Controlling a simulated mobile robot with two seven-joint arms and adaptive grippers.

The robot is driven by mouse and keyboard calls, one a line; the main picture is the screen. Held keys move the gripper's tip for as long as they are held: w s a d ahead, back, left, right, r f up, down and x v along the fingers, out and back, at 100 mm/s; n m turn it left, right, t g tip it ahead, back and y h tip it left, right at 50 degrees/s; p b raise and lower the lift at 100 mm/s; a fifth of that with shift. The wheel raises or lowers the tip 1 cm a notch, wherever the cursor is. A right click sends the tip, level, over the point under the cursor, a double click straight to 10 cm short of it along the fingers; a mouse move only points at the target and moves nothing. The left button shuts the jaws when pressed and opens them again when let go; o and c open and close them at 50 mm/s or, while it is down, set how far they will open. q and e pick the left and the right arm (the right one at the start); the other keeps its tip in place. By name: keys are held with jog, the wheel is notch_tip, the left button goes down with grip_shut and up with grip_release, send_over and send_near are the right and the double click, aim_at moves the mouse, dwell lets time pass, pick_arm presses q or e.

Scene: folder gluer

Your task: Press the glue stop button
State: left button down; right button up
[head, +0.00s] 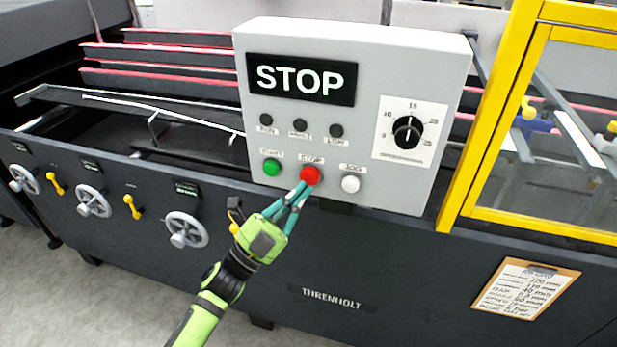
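The red stop button (311,176) sits in the lower middle of the grey control box (365,75), under a small label that reads as STOP. A green button (271,167) is to its left and a white button (350,184) to its right. My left gripper (303,189) reaches up from below, with its teal fingertips close together at the lower edge of the red button. I cannot tell whether they touch it or stop just short. Nothing shows between the fingers. The box's display (301,79) reads STOP. My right gripper is not in view.
A dial (407,132) is on the box's right side, with three dark lamps above the buttons. A yellow-framed guard (490,120) stands to the right. Handwheels (186,229) and yellow levers line the machine's front at left. A clipboard (525,288) hangs at lower right.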

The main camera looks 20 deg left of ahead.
pick_arm(q)
jog(key=shift+s+p, duration=0.7)
jog(key=shift+s, duration=1.8)
jog(key=w+a+f+n+g+y, duration=0.15)
jog(key=f+n+y, duration=0.35)
jog(key=f, duration=0.7)
jog(key=w+a+f+n+g+y, duration=0.1)
jog(key=a+f+n+y, duration=0.3)
jog(key=f, duration=0.7)
jog(key=s+f+n+g+y, duration=0.2)
jog(key=s+f+n+g, duration=0.15)
jog(key=f, duration=0.55)
jog(key=s+f+n+g+y, duration=0.15)
jog(key=s+f, duration=0.25)
jog(key=f, duration=0.5)
jog(key=s+a+f+n+g+y, duration=0.1)
jog(key=s+a+f+n+g, duration=0.15)
jog(key=s+f+g, duration=0.75)
jog(key=s+f+n, duration=0.1)
jog(key=s+f, duration=0.4)
jog(key=s, duration=0.7)
jog(key=s+f+n+g, duration=0.1)
jog(key=s+f, duration=0.3)
jog(key=s, duration=0.7)
jog(key=shift+s+d+f+n+y, duration=0.2)
jog(key=shift+s+f+n+y, duration=0.15)
jog(key=shift+s+f+y, duration=0.1)
jog(key=shift+w+g, duration=0.15)
jog(key=shift+g, duration=0.1)
